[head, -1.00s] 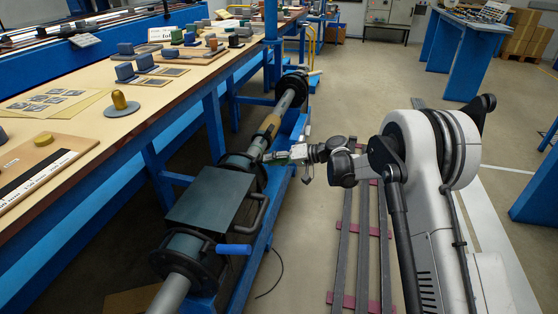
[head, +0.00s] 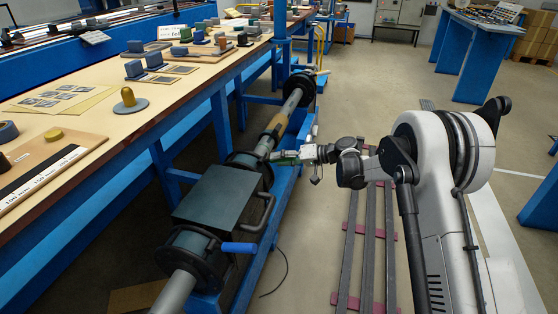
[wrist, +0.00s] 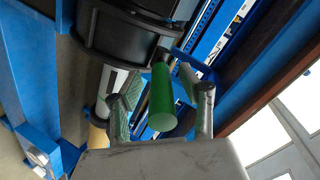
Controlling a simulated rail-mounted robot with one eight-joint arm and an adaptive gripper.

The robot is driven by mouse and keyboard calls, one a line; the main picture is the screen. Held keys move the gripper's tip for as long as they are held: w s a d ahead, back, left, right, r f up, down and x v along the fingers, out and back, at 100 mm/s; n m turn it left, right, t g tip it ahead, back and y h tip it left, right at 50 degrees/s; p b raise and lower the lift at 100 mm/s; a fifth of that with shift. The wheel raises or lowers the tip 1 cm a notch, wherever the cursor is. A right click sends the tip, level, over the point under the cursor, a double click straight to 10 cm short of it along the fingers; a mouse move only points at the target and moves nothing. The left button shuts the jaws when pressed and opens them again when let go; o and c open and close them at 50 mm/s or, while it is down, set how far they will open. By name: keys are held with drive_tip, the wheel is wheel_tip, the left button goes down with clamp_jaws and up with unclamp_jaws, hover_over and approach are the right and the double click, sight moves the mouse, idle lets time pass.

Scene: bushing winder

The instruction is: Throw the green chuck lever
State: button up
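The green chuck lever (wrist: 162,100) shows in the wrist view as a green cylinder with its round end toward the camera, attached beside a black chuck (wrist: 118,35). My gripper (wrist: 158,104) is open, with one finger on each side of the lever. A gap shows between the lever and the left finger; the right finger is closer, and I cannot tell if it touches. In the head view my gripper (head: 284,158) is at the far chuck (head: 250,165) on the winder shaft, and the lever is mostly hidden there.
A dark box (head: 215,192) with a black handle and a blue-handled lever (head: 240,247) are nearer along the winder. The workbench (head: 110,90) with several parts runs along the left. Floor rails (head: 372,240) lie under my arm, with open floor beyond.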

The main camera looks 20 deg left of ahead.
drive_tip(key=v, duration=1.1)
drive_tip(key=shift+d, duration=0.2)
drive_tip(key=shift+r, duration=0.15)
drive_tip(key=s+d+r+m+t+h, duration=0.4)
drive_tip(key=s+d+r+h, duration=0.2)
drive_tip(key=s+d+r, duration=0.95)
drive_tip(key=s+d+f+m+t+h, duration=0.15)
drive_tip(key=s+d+h, duration=0.25)
drive_tip(key=s+d, duration=0.75)
drive_tip(key=s+d+f+m+t+h, duration=0.1)
drive_tip(key=s+d+m+t+h, duration=0.2)
drive_tip(key=s+d, duration=0.9)
wheel_tip(320, 180, up, 15)
drive_tip(key=s+a+n+h+p, duration=0.1)
drive_tip(key=p, duration=1.3)
drive_tip(key=shift+a+p, duration=0.3)
drive_tip(key=shift+p, duration=0.05)
